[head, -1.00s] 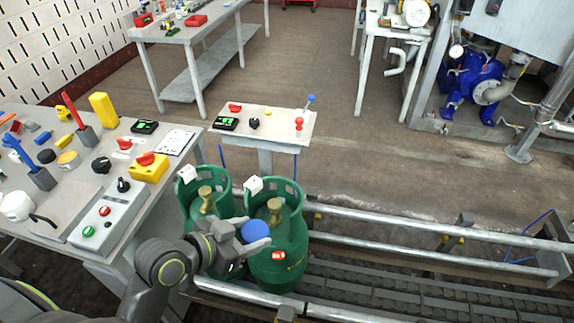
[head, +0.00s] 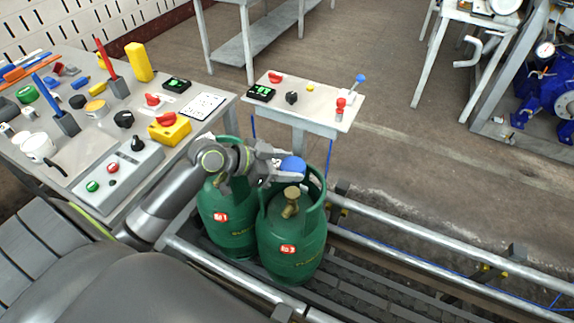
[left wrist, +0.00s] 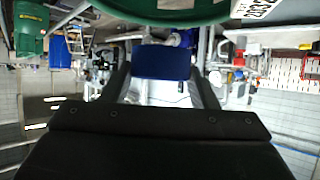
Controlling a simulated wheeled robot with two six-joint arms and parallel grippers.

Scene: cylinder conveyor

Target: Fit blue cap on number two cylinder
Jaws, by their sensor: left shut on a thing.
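Two green gas cylinders stand upright side by side on the conveyor. The number two cylinder (head: 291,248) is the right one, with a red label and a bare brass valve (head: 291,203) inside its collar. The number one cylinder (head: 228,218) stands left of it, its top largely hidden by my left arm. My left gripper (head: 288,170) is shut on the blue cap (head: 293,165), above and slightly behind the valve in the head view, apart from it. The cap shows between the fingers in the left wrist view (left wrist: 161,62), with a green curved edge above. My right gripper is not in view.
Conveyor rails (head: 420,250) run to the right. A small control stand (head: 320,97) is behind the cylinders. A cluttered workbench (head: 195,125) with a button box (head: 110,180) is at the left. The cylinder's raised collar (head: 316,188) stands close to the gripper.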

